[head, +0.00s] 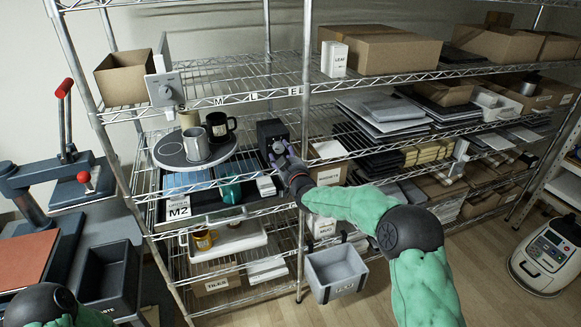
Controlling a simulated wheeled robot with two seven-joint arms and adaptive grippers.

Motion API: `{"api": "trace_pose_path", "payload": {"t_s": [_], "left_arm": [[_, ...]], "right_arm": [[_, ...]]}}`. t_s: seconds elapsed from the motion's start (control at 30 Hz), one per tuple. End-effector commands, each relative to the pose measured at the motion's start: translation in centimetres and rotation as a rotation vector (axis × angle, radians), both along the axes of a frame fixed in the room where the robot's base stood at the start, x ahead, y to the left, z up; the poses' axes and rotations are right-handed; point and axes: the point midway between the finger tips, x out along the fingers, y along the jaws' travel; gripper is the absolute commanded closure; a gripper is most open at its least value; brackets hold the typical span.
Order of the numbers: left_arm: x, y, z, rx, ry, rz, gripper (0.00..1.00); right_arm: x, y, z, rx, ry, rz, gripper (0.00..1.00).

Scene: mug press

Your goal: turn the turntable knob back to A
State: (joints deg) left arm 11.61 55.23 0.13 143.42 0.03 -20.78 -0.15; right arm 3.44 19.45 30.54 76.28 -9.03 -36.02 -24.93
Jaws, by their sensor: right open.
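The turntable (164,152) is a round grey disc on the middle shelf, with a grey mug (196,146) and a black mug (231,121) standing on it.
Wire shelving uprights (307,80) and shelf edges lie close around my right arm. A grey bin (335,272) hangs below it. A red-handled press (63,150) stands at the left. Cardboard boxes (390,52) fill the upper right shelf.

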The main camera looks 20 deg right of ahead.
Motion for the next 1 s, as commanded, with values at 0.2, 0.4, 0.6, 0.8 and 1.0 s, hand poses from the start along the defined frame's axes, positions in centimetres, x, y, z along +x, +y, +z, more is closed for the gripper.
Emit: {"api": "trace_pose_path", "payload": {"t_s": [0.2, 0.4, 0.6, 0.8, 1.0], "left_arm": [[0.0, 0.0, 0.0, 0.000, 0.000, 0.000, 0.60], [0.0, 0.0, 0.0, 0.000, 0.000, 0.000, 0.60], [0.0, 0.0, 0.0, 0.000, 0.000, 0.000, 0.60], [0.0, 0.0, 0.0, 0.000, 0.000, 0.000, 0.60], [0.0, 0.0, 0.0, 0.000, 0.000, 0.000, 0.60]], "right_arm": [[-3.6, -0.2, 0.1, -0.001, 0.000, -0.001, 0.40], [-6.7, -0.2, 0.1, -0.001, -0.001, 0.000, 0.40], [-8.8, -0.3, 0.1, -0.001, -0.002, 0.000, 0.40], [-9.5, -0.3, 0.0, -0.001, -0.002, 0.000, 0.40], [-9.5, -0.3, 0.0, -0.001, -0.002, 0.000, 0.40]]}}
